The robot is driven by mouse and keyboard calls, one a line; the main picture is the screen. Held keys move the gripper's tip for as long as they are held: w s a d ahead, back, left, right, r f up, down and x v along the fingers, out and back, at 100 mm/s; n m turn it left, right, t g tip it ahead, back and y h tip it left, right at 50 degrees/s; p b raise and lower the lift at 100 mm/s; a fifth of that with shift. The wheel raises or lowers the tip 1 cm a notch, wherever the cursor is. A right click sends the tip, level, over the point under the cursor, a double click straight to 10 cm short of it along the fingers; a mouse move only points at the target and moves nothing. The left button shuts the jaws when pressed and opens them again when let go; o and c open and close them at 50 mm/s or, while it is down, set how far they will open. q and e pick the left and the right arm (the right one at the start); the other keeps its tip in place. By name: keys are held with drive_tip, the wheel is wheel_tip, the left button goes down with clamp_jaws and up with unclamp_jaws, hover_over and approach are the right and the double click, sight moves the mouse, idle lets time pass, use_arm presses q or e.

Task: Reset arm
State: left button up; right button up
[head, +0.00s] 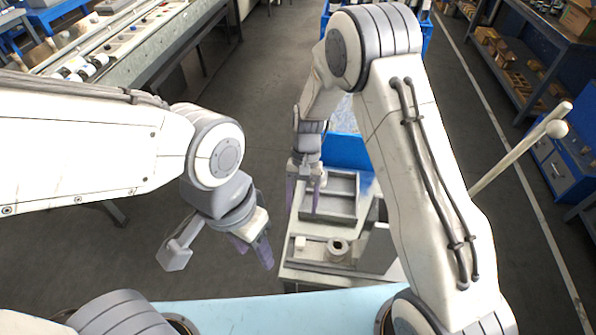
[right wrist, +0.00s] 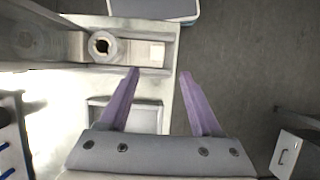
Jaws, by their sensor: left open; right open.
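My left gripper (head: 253,248) hangs over the dark floor left of the small work cart, with its purple fingers apart and nothing between them. My right gripper (head: 303,193) is over the cart's left side, near the grey tray. In the right wrist view its two purple fingers (right wrist: 157,75) are spread wide, with nothing held. Below them show the cart's pale top (right wrist: 160,88) and bare floor. Both arms are bent and raised in front of me.
The cart carries a grey tray (head: 343,181), a round hollow part (head: 338,249) and a small white block (head: 300,243). A conveyor (head: 135,43) runs at the upper left. Blue shelving (head: 520,60) stands at the right.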

drive_tip(key=s+a+r+n+t, duration=0.3)
drive_tip(key=s+r+n, duration=0.4)
drive_tip(key=s+r, duration=0.7)
drive_tip(key=s+d+r+n+t, duration=0.1)
drive_tip(key=s+d+r+n, duration=0.2)
drive_tip(key=s+r, duration=0.2)
drive_tip(key=shift+s, duration=0.55)
